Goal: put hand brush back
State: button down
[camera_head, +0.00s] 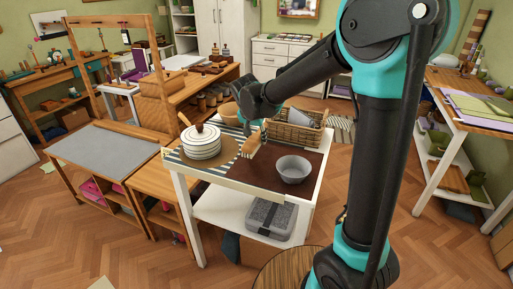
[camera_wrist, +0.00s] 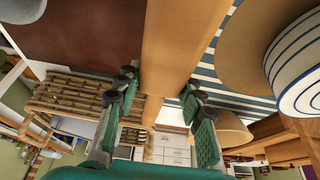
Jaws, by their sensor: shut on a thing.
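A light wooden piece, which I take to be the hand brush (camera_head: 252,144), is at my gripper over the white table (camera_head: 246,190). In the wrist view the hand brush (camera_wrist: 176,45) runs as a smooth wooden bar between the two fingers. My gripper (camera_head: 246,127) is shut on it; the fingers also show in the wrist view (camera_wrist: 160,90). No bristles can be made out. I cannot tell whether the brush touches the tabletop.
A grey bowl (camera_head: 293,169) stands to the right on a brown mat. A wicker basket (camera_head: 298,133) stands behind. A grey box (camera_head: 271,217) sits on the lower shelf.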

aim_at(257, 154)
jog(key=shift+f, duration=2.4)
jog(key=shift+f, duration=0.1)
jog(key=c, duration=1)
grip_release()
jog(key=shift+o, duration=0.2)
jog(key=v, duration=1.2)
